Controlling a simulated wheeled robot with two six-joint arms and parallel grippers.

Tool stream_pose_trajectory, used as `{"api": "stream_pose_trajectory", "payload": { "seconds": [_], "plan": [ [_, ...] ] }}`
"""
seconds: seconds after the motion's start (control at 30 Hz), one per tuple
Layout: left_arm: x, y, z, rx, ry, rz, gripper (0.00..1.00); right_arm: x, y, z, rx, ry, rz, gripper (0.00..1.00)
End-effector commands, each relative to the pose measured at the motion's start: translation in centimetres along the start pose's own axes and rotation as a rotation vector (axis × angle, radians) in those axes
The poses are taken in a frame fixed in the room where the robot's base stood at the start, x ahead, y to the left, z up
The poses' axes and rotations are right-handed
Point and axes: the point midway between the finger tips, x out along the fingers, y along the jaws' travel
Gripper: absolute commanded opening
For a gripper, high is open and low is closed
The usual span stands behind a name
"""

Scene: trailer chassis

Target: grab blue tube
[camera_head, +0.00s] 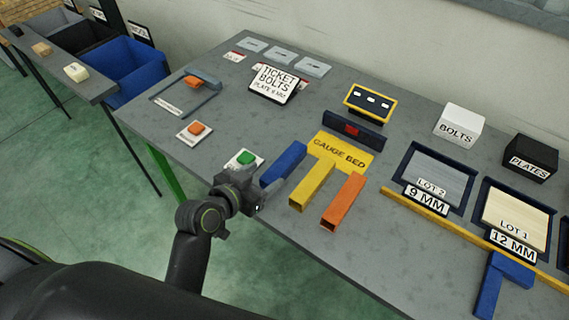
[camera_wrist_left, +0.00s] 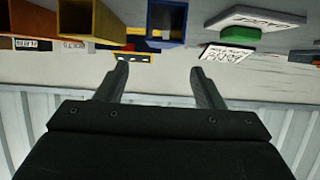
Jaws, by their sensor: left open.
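The blue tube (camera_head: 284,164) lies on the grey table near its front edge, left of a yellow tube (camera_head: 313,186) and an orange tube (camera_head: 343,202). In the left wrist view the blue tube (camera_wrist_left: 167,22) shows its open square end at the top, beside the yellow tube (camera_wrist_left: 88,18). My left gripper (camera_head: 252,203) is at the table's front edge, just left of and in front of the blue tube's near end. In the left wrist view its two fingers (camera_wrist_left: 160,72) are apart with nothing between them. My right gripper is not in view.
A green button (camera_head: 245,158) on a white plate sits close beyond my left gripper. The yellow gauge bed (camera_head: 341,152) lies behind the tubes. A yellow rail (camera_head: 440,221) and a blue angled piece (camera_head: 497,282) are at the right.

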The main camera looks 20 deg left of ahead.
Motion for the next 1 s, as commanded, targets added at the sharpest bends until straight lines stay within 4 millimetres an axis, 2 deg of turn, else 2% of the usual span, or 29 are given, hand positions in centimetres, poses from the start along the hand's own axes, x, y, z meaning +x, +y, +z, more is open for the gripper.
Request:
{"api": "stream_pose_trajectory", "payload": {
  "seconds": [0.1,0.37,0.7,1.0],
  "plan": [
    [1.7,0.0,-0.1,-0.001,0.001,0.001,0.62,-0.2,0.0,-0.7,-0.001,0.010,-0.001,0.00],
    [3.1,0.0,0.0,0.000,0.000,0.000,0.62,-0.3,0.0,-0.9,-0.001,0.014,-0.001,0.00],
    [7.0,-0.2,0.2,0.000,0.000,0.001,0.62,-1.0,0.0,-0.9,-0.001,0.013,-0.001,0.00],
    [7.9,-0.2,0.3,0.000,0.000,0.000,0.62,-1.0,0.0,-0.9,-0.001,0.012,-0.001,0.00]
  ]
}}
